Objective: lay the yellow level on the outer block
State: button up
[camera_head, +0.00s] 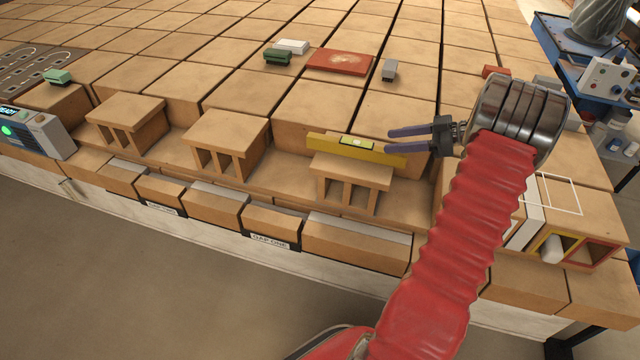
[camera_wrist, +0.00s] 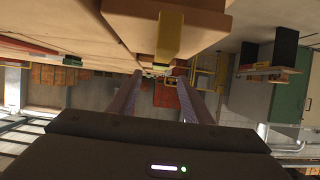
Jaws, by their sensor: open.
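The yellow level (camera_head: 375,155), with a pale green vial window, lies along the back edge of the top of the right hollow block (camera_head: 350,172). Both its ends stick out past the block. Two more hollow blocks stand to the left, one in the middle (camera_head: 225,130) and one at the far left (camera_head: 126,110). My gripper (camera_head: 388,140) is open, its fingers pointing left, near the level's right end. In the wrist view, a yellow bar that looks like the level (camera_wrist: 168,38) is above the open, empty fingers (camera_wrist: 160,76); whether they touch it is unclear.
A red slab (camera_head: 340,62), a grey block (camera_head: 389,70) and green and white pieces (camera_head: 278,56) lie on the brick surface behind. A grey device with a green light (camera_head: 35,132) stands at the left. Labelled bricks line the front edge.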

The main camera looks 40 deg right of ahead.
jog(key=a+r+m+g+h, duration=0.1)
jog(key=a+r+g, duration=0.3)
jog(key=a, duration=1)
jog(key=a+r+m+g+h, duration=0.1)
jog(key=a+r+m+g, duration=0.3)
jog(key=a, duration=1)
jog(key=s+a+r+m+t+h, duration=0.2)
jog(key=s+a+h, duration=0.4)
jog(key=s+a, duration=0.9)
jog(key=shift+s+a+r+m+t, duration=0.35)
jog(key=shift+a+r+t, duration=0.15)
jog(key=shift+a+r, duration=0.35)
jog(key=shift+s+a+r, duration=0.15)
jog(key=shift+s, duration=0.25)
jog(key=shift+w, duration=0.25)
